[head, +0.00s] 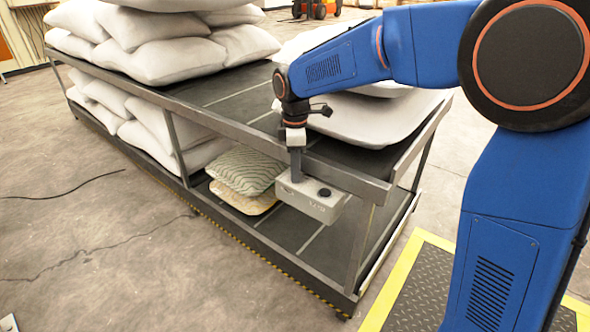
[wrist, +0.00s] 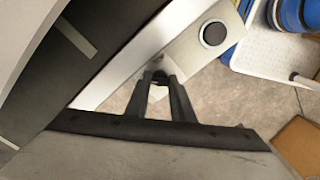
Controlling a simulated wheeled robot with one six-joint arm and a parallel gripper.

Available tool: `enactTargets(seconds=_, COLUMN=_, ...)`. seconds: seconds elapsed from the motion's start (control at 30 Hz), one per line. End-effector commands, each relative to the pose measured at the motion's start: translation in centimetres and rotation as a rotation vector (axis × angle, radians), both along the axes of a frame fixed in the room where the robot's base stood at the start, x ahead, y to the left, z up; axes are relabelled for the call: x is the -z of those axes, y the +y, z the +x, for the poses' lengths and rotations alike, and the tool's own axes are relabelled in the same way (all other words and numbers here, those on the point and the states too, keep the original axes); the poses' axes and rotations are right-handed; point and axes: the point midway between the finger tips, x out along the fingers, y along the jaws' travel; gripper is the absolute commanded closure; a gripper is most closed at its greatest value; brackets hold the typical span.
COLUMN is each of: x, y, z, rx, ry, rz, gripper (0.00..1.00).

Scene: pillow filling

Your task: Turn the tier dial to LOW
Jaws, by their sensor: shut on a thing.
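A pale grey control box (head: 303,200) is mounted at the near corner of the rack, with small dark lettering on its front that I cannot read. My gripper (head: 295,178) points down onto the left part of its top. In the wrist view the fingers (wrist: 160,84) are shut on a small dark knob, the tier dial (wrist: 160,75), on the box face (wrist: 187,56). The fingers cover most of the dial, so its setting is hidden. A round black button (head: 325,192) sits to the right on the box; it also shows in the wrist view (wrist: 213,33).
The two-level metal rack (head: 225,127) carries stacked white pillows (head: 150,50). Patterned pillows (head: 246,170) lie on the lower shelf beside the box. A yellow-edged dark floor plate (head: 425,285) is at the right. The floor at the left is open, with dark cable-like lines.

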Motion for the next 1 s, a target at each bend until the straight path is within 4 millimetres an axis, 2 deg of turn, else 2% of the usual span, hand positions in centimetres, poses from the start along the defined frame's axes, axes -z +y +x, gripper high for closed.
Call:
enactTargets(seconds=0.03, x=-0.1, y=0.0, z=0.1, rx=0.0, ry=-0.002, rz=0.0, gripper=1.0)
enactTargets(seconds=0.07, x=-0.1, y=0.0, z=0.1, rx=0.0, ry=-0.002, rz=0.0, gripper=0.72)
enactTargets(seconds=0.37, x=-0.1, y=0.0, z=0.0, rx=0.0, ry=-0.001, rz=0.0, gripper=0.71)
enactTargets(seconds=0.53, x=-1.1, y=0.0, z=0.1, rx=0.0, ry=-0.003, rz=0.001, gripper=0.71)
enactTargets(seconds=0.67, x=-3.1, y=0.0, z=0.1, rx=0.0, ry=-0.004, rz=0.001, gripper=0.71)
enactTargets(seconds=1.0, x=-10.0, y=0.0, z=0.1, rx=0.0, ry=-0.004, rz=0.001, gripper=0.71)
